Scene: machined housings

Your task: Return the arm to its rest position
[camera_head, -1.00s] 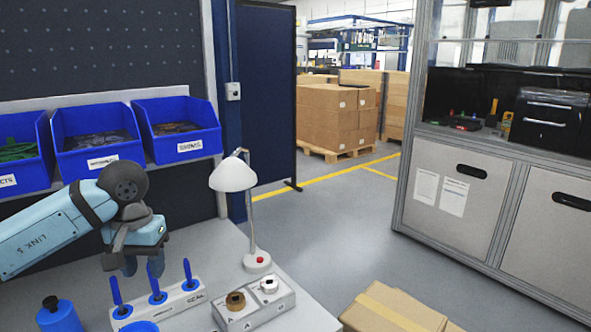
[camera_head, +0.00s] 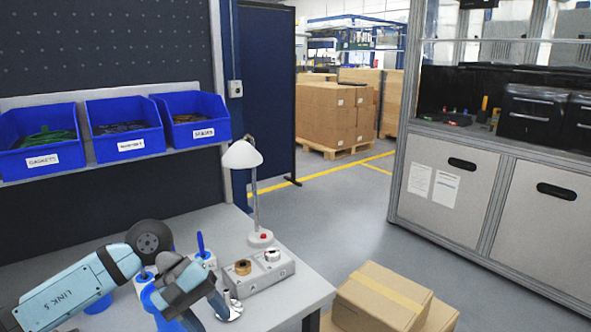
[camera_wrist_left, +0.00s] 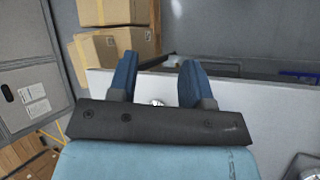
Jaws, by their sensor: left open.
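My left arm comes in from the lower left in the head view. Its gripper (camera_head: 182,312) is low over the front of the workbench (camera_head: 195,225), tilted, and partly hidden by its own wrist. In the left wrist view the two blue fingers of the gripper (camera_wrist_left: 157,82) stand apart with nothing held between them. The bench top (camera_wrist_left: 235,90) lies beyond them. A small shiny metal piece shows low between the fingers, and another metal part (camera_head: 229,308) shows beside the gripper in the head view. My right gripper is in neither view.
A grey block (camera_head: 258,283) with a brass and a silver ring stands right of the gripper, before a white lamp (camera_head: 242,155). Blue bins (camera_head: 126,146) line the back. Cardboard boxes (camera_head: 385,297) stand off the bench's right edge.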

